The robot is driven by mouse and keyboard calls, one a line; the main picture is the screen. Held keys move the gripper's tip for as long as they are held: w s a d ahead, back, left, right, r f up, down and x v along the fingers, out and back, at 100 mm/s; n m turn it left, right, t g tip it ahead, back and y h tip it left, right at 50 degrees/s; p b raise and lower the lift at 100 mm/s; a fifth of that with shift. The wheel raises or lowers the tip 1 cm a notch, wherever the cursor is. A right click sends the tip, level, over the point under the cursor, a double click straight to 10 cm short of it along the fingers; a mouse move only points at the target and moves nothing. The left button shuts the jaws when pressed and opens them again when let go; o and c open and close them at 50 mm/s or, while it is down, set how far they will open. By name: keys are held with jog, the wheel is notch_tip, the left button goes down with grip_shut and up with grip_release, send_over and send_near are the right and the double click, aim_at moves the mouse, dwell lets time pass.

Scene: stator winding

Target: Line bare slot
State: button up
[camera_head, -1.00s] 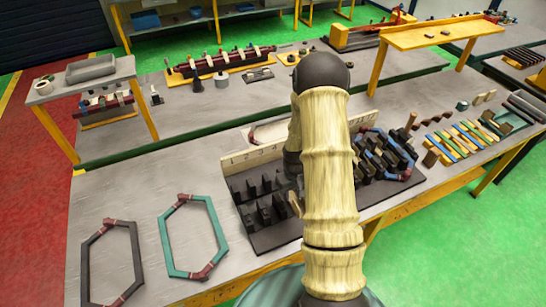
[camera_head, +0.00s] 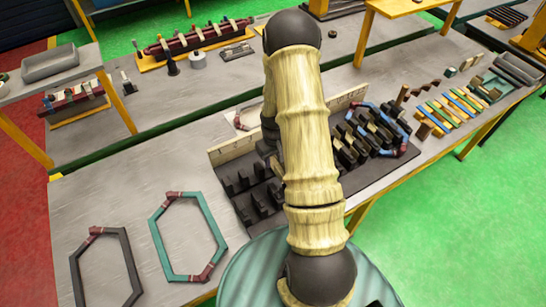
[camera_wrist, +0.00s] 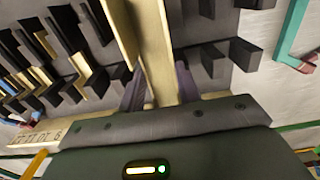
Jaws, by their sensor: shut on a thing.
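The dark stator block (camera_head: 268,222) with rows of black teeth lies on the near bench. Its left part shows bare dark slots, while pale liners show between teeth on its right part. In the wrist view, my gripper (camera_wrist: 160,98) is shut on a long tan slot liner (camera_wrist: 155,45), with one dark finger on each side. The liner reaches up the picture between the teeth (camera_wrist: 212,60). I cannot tell whether it is seated in a slot or above it. In the head view my arm hides the liner and most of my gripper.
A pale numbered strip (camera_head: 232,150) runs along the block's back edge. A teal coil (camera_head: 155,225) and a black coil (camera_head: 78,285) lie on the left of the bench. A blue coil (camera_head: 408,130) sits at the block's right end. Coloured strips (camera_head: 452,108) lie further right.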

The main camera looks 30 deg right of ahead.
aim_at(274, 163)
jog(key=shift+f+b, duration=1.4)
jog(key=shift+f, duration=0.75)
jog(key=shift+f+b, duration=1.75)
jog(key=shift+f, duration=0.6)
jog(key=shift+f, duration=0.25)
jog(key=shift+s+f+b, duration=0.1)
jog(key=shift+b, duration=0.2)
jog(key=shift+f, duration=0.1)
jog(key=shift+f+b, duration=0.3)
jog(key=shift+f, duration=0.05)
jog(key=shift+f+b, duration=0.9)
jog(key=shift+f, duration=0.25)
jog(key=o, duration=0.9)
jog(key=shift+c, duration=0.2)
